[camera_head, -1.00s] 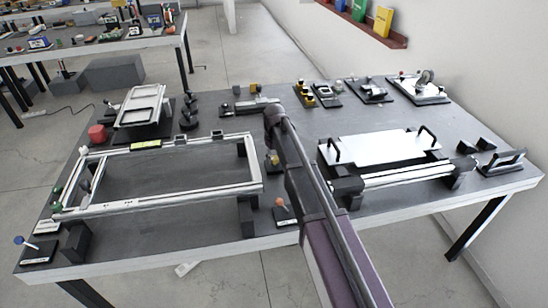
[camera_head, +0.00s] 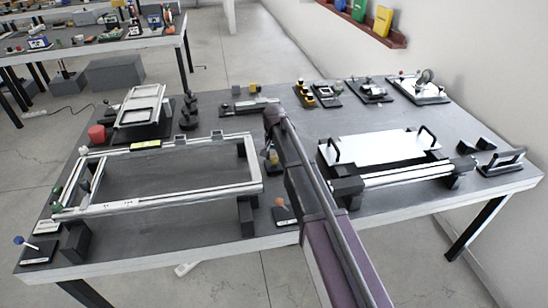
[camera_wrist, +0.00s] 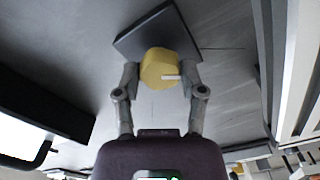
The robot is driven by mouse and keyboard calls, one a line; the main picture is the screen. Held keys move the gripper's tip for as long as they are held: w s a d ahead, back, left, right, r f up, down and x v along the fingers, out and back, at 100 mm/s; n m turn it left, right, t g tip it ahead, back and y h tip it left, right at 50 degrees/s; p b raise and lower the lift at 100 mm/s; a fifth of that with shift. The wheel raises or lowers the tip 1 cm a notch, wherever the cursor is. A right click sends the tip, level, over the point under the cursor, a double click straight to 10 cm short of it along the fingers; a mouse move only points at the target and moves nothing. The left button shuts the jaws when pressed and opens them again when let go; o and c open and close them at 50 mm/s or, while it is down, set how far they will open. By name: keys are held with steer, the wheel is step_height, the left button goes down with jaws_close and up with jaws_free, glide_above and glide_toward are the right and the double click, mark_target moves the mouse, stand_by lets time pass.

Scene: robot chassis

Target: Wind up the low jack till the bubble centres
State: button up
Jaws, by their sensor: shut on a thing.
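In the wrist view, my gripper (camera_wrist: 161,77) is shut on a yellow faceted knob (camera_wrist: 156,64) with a pale mark, one finger on each side. The knob stands on a dark square plate (camera_wrist: 155,30). In the head view, the knob (camera_head: 272,157) shows just left of my arm, beside the right end of a light rectangular frame (camera_head: 160,203). My arm hides the fingers there. A yellow-green level vial (camera_head: 146,145) lies on the frame's far rail; its bubble is too small to read. An orange knob (camera_head: 281,202) and a blue knob (camera_head: 18,240) stand on small dark plates near the frame.
A white plate with black handles (camera_head: 375,147) and rails lies right of my arm. Dark blocks support the large frame. Some bare table shows at the back right.

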steer(key=shift+s+m, duration=0.15)
steer(key=shift+m, duration=1.25)
steer(key=o, duration=1.1)
steer(key=shift+o, duration=0.2)
